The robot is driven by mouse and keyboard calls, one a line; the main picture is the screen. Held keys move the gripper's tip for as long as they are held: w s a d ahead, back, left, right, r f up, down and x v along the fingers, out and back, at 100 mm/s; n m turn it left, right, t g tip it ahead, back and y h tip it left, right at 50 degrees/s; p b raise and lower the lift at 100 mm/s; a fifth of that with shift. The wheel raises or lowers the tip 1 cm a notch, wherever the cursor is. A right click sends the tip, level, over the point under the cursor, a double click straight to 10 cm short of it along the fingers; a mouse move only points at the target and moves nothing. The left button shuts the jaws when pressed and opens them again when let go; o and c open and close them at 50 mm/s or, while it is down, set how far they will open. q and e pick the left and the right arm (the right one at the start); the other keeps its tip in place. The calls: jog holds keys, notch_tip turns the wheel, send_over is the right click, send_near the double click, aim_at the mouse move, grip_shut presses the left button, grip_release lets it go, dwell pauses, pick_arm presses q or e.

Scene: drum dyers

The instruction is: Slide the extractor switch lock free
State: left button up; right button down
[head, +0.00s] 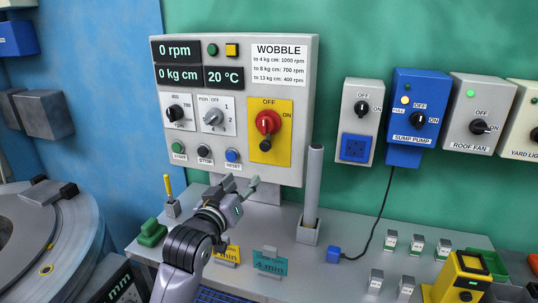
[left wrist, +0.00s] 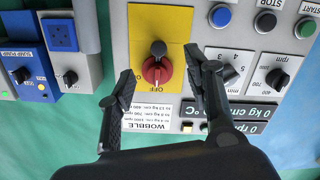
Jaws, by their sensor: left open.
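The grey control panel (head: 310,110) carries a yellow plate (head: 286,125) with a red rotary knob (head: 268,122), marked OFF at top and ON at right. A dark round piece (head: 265,145) sits just below the knob. In the left wrist view, which is upside down, the red knob (left wrist: 153,72) and the dark piece (left wrist: 158,48) show between my fingers. No label reading "extractor" is legible, and I cannot tell if the dark piece is its lock. My left gripper (head: 236,190) is open and empty, in front of and below the panel. My right gripper is out of view.
A grey upright tube (head: 313,185) stands right of the panel. A switch box with a blue socket (head: 356,148), the sump pump box (head: 416,110) and the roof fan box (head: 478,115) line the wall. Tags and small blocks stand on the bench (head: 350,275). A drum machine (head: 80,230) is at left.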

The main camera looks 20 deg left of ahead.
pick_arm(q)
notch_tip(320, 180, up, 2)
jog(key=p, duration=0.3)
send_near(264, 146)
jog(key=shift+t, duration=0.3)
jog(key=w, duration=1)
jog(key=shift+w+d+f, duration=0.15)
jog(key=shift+w+f, duration=0.1)
jog(key=shift+w, duration=0.05)
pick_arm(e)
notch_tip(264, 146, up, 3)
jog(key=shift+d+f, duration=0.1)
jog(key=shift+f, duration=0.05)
pick_arm(q)
jog(key=shift+c, duration=0.4)
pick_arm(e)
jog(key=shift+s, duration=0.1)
pick_arm(q)
grip_shut()
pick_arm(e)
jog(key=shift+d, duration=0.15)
